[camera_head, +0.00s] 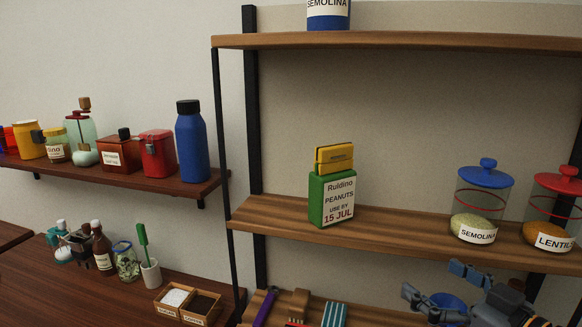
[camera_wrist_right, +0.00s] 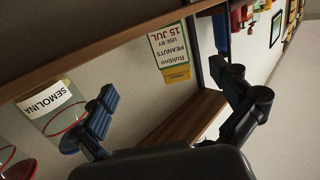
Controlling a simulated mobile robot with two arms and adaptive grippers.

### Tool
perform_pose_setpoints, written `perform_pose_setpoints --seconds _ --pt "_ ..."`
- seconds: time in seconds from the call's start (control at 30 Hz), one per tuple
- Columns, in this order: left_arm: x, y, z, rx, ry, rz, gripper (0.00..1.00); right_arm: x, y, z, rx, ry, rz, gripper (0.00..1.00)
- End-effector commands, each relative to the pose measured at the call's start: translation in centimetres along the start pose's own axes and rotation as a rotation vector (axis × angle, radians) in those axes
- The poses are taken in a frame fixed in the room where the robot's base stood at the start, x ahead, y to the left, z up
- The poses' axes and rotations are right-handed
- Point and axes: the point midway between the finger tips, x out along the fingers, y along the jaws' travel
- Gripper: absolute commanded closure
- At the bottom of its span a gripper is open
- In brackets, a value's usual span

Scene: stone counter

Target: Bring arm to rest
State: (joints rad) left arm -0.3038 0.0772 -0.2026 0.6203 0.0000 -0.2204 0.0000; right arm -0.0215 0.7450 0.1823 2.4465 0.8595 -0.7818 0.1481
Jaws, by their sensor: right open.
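My right gripper (camera_head: 432,280) is at the lower right of the head view, in front of the lower shelf. Its fingers are spread wide with nothing between them. In the wrist view the open fingers (camera_wrist_right: 163,90) frame the shelf and the wall. The green peanuts box (camera_head: 332,199) with a yellow top stands upright on the middle shelf, apart from the gripper. It also shows in the wrist view (camera_wrist_right: 170,48). My left gripper is not in view.
Jars of semolina (camera_head: 480,205) and lentils (camera_head: 556,213) stand on the middle shelf (camera_head: 400,232), above my right gripper. A blue object (camera_head: 447,301) is partly hidden behind the gripper. A left shelf holds several containers, including a blue bottle (camera_head: 191,145).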

Motion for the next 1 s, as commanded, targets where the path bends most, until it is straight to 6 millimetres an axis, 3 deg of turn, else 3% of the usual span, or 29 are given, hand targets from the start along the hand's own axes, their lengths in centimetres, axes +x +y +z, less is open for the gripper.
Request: perform_pose_setpoints --seconds 0.2,0.37,0.47,0.6,0.7,0.8,0.97,1.0 --pt "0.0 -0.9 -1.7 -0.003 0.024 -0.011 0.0 0.1 -0.3 5.9 0.022 -0.136 0.046 0.0" --pt "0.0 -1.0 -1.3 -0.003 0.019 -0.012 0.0 -0.5 -1.0 11.7 0.037 -0.28 0.091 0.0" --pt "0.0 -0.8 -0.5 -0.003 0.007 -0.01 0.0 -1.6 -1.9 16.4 0.055 -0.406 0.125 0.0" --pt "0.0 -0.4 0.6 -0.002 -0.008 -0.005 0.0 -4.8 -4.5 24.4 0.09 -0.644 0.18 0.0" --pt "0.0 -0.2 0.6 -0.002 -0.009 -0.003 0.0 -7.8 -6.7 29.0 0.113 -0.812 0.214 0.0" --pt "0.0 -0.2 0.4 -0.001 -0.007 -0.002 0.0 -11.0 -8.9 32.4 0.138 -0.962 0.24 0.0" --pt "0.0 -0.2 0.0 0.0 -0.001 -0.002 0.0 -16.2 -12.7 36.1 0.181 -1.189 0.272 0.0" --pt "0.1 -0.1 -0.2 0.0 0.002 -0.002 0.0 -15.3 -12.0 37.5 0.17 -1.185 0.273 0.0"
